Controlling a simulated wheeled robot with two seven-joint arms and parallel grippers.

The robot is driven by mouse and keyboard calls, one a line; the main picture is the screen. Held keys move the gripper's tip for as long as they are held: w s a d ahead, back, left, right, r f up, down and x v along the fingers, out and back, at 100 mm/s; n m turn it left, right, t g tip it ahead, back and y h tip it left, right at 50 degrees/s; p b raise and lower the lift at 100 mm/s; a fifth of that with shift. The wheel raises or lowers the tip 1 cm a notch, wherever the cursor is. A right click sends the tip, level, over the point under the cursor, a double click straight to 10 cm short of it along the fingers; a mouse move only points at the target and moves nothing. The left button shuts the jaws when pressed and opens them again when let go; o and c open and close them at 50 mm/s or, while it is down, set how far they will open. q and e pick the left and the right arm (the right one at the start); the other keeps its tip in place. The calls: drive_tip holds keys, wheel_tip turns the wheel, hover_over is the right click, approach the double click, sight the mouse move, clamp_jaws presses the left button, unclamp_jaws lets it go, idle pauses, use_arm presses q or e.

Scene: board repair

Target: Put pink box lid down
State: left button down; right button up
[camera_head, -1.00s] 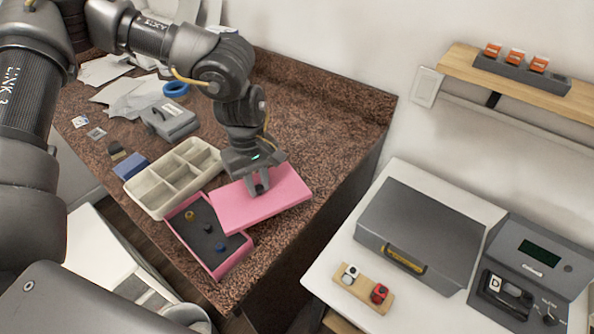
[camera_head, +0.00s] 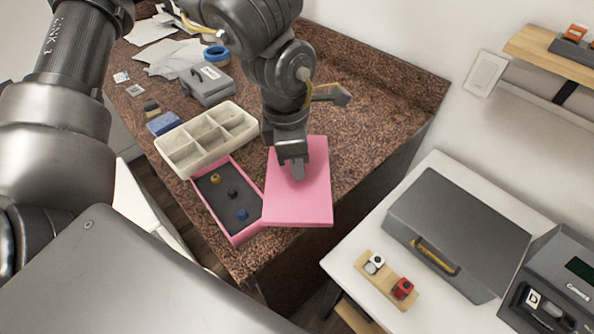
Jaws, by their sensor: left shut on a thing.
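The pink box lid (camera_head: 309,204) is at the right of the open pink box (camera_head: 239,237), over the brown speckled counter. Its left edge meets or overlaps the box's right side in the picture. I cannot tell whether the lid rests on the counter or is held just above it. The box has a dark inside with a yellow, a black and a blue small piece. My left gripper (camera_head: 297,174) points down at the lid's middle and is shut on it; the fingertips are partly hidden. My right gripper is not in view.
A cream divided tray (camera_head: 187,173) stands just behind the box. A grey case (camera_head: 207,91), blue tape roll (camera_head: 216,54) and papers lie farther back. The counter's right edge is close to the lid. A white table (camera_head: 343,262) holds a dark grey case (camera_head: 447,226).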

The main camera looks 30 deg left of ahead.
use_arm(q)
drive_tip(key=n, duration=0.1)
drive_tip(key=s+n+b, duration=0.1)
drive_tip(key=n, duration=0.3)
drive_tip(key=shift+s+r, duration=0.2)
drive_tip(key=shift+r, duration=0.2)
drive_tip(key=n, duration=0.1)
drive_tip(key=n+b, duration=0.1)
drive_tip(key=shift+s+a+r+n+t+y, duration=0.2)
drive_tip(key=shift+n+t+y, duration=0.1)
drive_tip(key=shift+r+n, duration=0.2)
drive_tip(key=shift+n, duration=0.4)
drive_tip(key=shift+a, duration=0.1)
